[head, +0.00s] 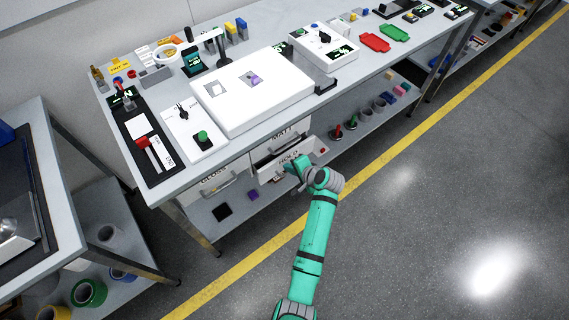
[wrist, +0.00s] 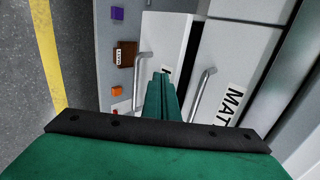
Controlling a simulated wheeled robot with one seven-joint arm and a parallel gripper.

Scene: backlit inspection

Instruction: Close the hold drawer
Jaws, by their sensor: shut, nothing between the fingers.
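The hold drawer (head: 312,153) sticks out from under the bench, below the MATT drawer (head: 270,142). Its white front, lettered HOLD, faces me. In the wrist view the hold drawer's front (wrist: 165,35) carries a bar handle (wrist: 142,78), and my fingers partly cover its label. My green gripper (head: 290,168) is shut and empty at the hold drawer's front. In the wrist view its fingertips (wrist: 160,80) point at that front, beside the handle. I cannot tell whether they touch it.
Another labelled drawer (head: 218,180) is at the left. The MATT drawer's handle (wrist: 203,92) lies right of my fingers in the wrist view. The lower shelf holds small blocks, including a purple one (wrist: 117,14).

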